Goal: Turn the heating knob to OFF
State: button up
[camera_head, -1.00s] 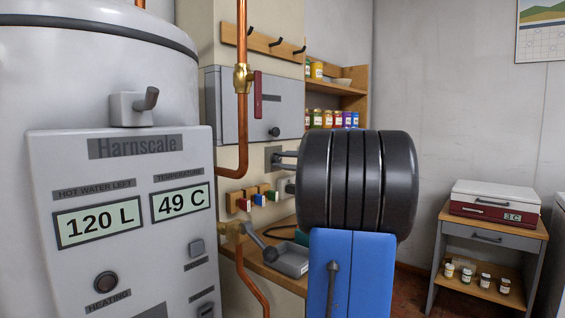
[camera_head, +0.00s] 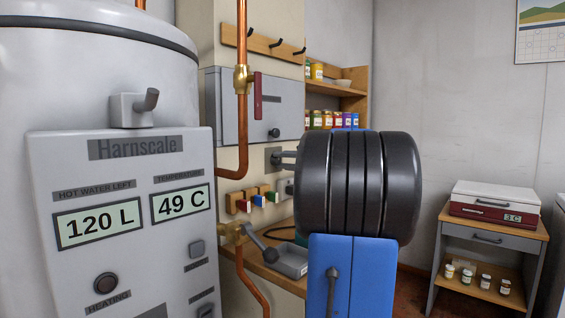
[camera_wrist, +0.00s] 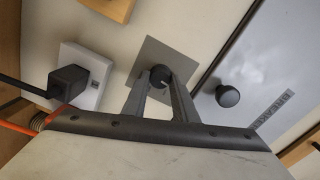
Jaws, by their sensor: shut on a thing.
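My gripper (camera_wrist: 160,88) is shut on a small dark round knob (camera_wrist: 160,75) with a pale mark, on a square grey plate (camera_wrist: 174,57) on the wall. No label on this plate is readable. On the white boiler (camera_head: 150,230) at left, a round dark knob or button (camera_head: 106,283) sits just above a HEATING label (camera_head: 108,302). My gripper is apart from the boiler. The boiler's lower panel is cut off by the picture edge.
In the wrist view, a black plug (camera_wrist: 68,82) sits in a white socket (camera_wrist: 92,92) left of the plate. A grey cabinet (camera_wrist: 270,70) with a round knob (camera_wrist: 227,95) is at right. A copper pipe (camera_head: 242,120) with a red-handled valve stands between boiler and arm.

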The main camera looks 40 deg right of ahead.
jog(key=shift+f+n, duration=0.15)
jog(key=shift+n, duration=0.35)
dwell(0.3)
jog(key=o, duration=1)
jog(key=shift+o, duration=0.2)
jog(key=shift+s, duration=0.1)
jog(key=s+d, duration=0.1)
jog(key=s, duration=1.6)
jog(key=shift+r, duration=0.45)
jog(key=shift+s+d, duration=0.1)
jog(key=shift+s, duration=0.05)
